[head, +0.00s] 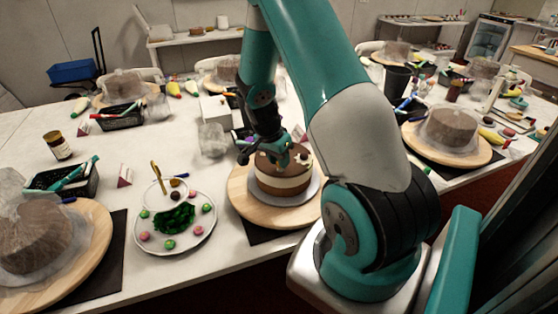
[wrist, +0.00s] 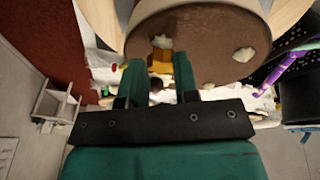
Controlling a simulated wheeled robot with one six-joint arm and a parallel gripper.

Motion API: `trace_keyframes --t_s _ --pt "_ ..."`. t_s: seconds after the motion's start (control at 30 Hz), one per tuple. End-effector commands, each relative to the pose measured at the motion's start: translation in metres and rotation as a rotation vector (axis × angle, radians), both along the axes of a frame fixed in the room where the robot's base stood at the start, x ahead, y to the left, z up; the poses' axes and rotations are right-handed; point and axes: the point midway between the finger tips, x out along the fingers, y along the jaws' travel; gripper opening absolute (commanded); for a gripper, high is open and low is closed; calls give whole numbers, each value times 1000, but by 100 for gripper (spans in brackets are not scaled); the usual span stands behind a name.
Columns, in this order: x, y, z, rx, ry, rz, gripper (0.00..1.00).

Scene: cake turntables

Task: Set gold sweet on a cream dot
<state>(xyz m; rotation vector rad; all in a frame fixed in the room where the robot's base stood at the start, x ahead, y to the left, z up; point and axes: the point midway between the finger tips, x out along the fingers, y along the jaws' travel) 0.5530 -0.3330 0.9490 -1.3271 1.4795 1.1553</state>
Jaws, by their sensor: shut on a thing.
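The brown-topped cake (head: 283,181) with a cream band stands on a wooden turntable (head: 248,209) in the head view. In the wrist view, the cake top (wrist: 205,30) carries cream dots, one (wrist: 162,41) by my fingertips and others to the right (wrist: 243,54). My gripper (wrist: 160,68) is shut on the gold sweet (wrist: 160,58), which shows between the fingers. The sweet overlaps the lower edge of the nearest dot in the picture; I cannot tell whether they touch. In the head view, my gripper (head: 274,156) is over the cake top and hides the sweet.
A plate (head: 145,229) with green and pink sweets and a green heap is left of the turntable. Other wrapped cakes stand at left (head: 34,240) and right (head: 452,129). A clear cup (head: 211,140) and a white box (head: 216,110) stand behind.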

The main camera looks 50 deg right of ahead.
Motion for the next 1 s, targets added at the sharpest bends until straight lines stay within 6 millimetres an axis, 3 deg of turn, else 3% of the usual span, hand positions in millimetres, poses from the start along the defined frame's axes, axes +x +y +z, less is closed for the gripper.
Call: trace_keyframes --t_s 0.1,0.43,0.47,0.57,0.83,1.0 --pt "0 0 -12 0 1 1 7" --pt "0 0 -16 -1 -1 0 7" --pt "0 0 -16 -1 -1 0 31" --pt "0 0 -15 -1 -1 0 54" --pt "0 0 -14 -1 -1 0 54" --pt "2 3 -1 -3 -5 2 54"
